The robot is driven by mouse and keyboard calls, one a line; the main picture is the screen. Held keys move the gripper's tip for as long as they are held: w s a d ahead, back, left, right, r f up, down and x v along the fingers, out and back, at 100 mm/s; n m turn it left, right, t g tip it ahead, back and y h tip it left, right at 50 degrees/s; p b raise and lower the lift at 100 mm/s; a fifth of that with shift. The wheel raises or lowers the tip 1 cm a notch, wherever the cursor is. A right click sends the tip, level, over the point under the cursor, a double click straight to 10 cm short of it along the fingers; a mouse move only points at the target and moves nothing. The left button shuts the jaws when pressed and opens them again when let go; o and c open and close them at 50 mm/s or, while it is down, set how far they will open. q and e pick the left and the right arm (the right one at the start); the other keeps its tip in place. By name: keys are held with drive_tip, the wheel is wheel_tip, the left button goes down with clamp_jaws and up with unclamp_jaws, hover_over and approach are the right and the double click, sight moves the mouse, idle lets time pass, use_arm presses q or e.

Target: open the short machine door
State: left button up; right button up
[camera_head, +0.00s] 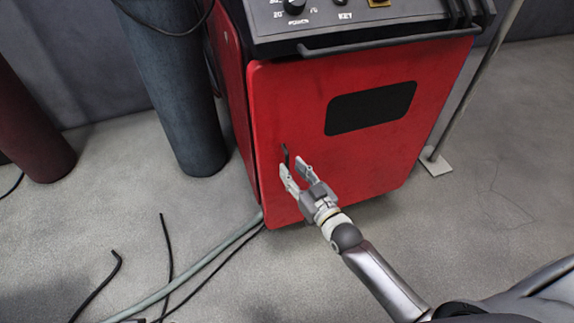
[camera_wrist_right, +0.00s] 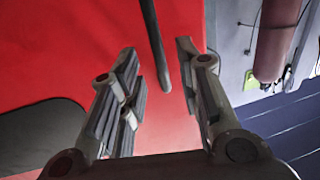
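The short machine door (camera_head: 300,105) is a red panel on the front of the machine, and its right part has a black rectangular patch (camera_head: 371,108). A dark, slim handle (camera_head: 285,156) stands near the door's left edge. My right gripper (camera_head: 292,164) is open in front of the door at the handle. In the right wrist view the handle (camera_wrist_right: 156,45) lies between the two open fingers (camera_wrist_right: 158,68), and I see no finger touching it. The door looks flush with the machine. My left gripper is not in view.
The machine's control panel (camera_head: 350,22) and a black bar (camera_head: 390,42) are above the door. A dark blue-grey cylinder (camera_head: 175,95) and a dark red cylinder (camera_head: 28,125) stand at left. Hoses and cables (camera_head: 200,268) lie on the floor. A thin pole with a base (camera_head: 435,162) stands at right.

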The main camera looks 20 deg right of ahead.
sight(288, 165)
drive_tip(key=shift+b+x, duration=0.3)
drive_tip(key=shift+x, duration=1.6)
clamp_jaws()
